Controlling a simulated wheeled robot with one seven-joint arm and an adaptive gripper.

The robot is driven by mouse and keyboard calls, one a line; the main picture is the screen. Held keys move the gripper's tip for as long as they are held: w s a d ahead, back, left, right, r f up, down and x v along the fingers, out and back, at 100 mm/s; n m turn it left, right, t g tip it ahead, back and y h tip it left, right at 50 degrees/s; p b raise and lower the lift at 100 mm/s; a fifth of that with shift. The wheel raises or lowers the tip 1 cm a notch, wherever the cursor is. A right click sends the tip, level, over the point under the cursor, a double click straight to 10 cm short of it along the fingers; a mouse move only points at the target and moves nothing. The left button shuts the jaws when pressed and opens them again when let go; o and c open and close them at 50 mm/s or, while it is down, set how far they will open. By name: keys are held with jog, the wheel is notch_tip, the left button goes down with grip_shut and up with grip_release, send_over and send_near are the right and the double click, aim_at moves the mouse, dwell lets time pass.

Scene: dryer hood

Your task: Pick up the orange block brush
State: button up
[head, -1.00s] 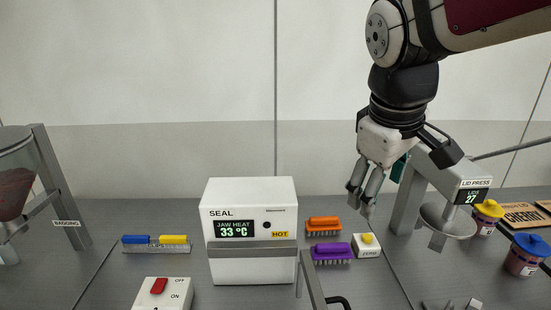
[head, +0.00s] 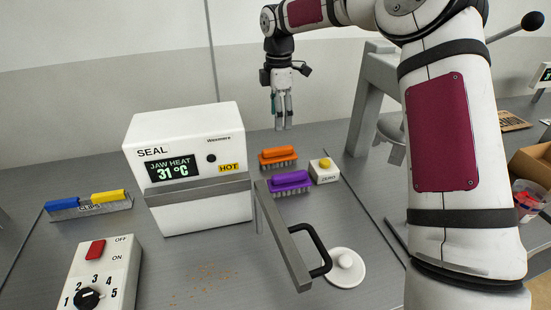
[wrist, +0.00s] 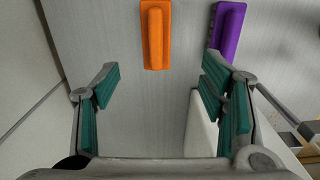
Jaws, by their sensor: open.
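The orange block brush (head: 278,156) lies on the grey bench, bristles down, just right of the white sealer. In the wrist view the orange brush (wrist: 155,36) is at the top centre, ahead of the space between my fingers. My gripper (head: 284,122) is open and empty, above and behind the orange brush in the head view, its fingers pointing down. Its teal-padded fingers also show wide apart in the wrist view (wrist: 160,105). A purple brush (head: 290,181) lies just in front of the orange one; in the wrist view it (wrist: 229,32) is to the right, partly behind a finger.
The white sealer (head: 190,170) reads 31 °C and shows HOT; its handle bar (head: 285,240) juts forward near the purple brush. A zero button box (head: 324,171) stands right of the brushes. A white round lid (head: 344,268) lies in front. A blue-and-yellow clip holder (head: 90,205) is at left.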

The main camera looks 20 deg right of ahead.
aim_at(278, 148)
jog(key=f, duration=0.6)
jog(key=f+b, duration=0.1)
jog(key=f, duration=0.2)
jog(key=shift+w+d+f, duration=0.1)
jog(key=shift+w+f, duration=0.05)
jog(key=shift+w, duration=0.15)
notch_tip(278, 148, down, 5)
jog(key=shift+w+f+b, duration=0.1)
jog(key=shift+b, duration=0.5)
jog(key=c, duration=1.3)
notch_tip(278, 148, up, 10)
jog(key=shift+r+b, duration=0.1)
jog(key=shift+b, duration=0.2)
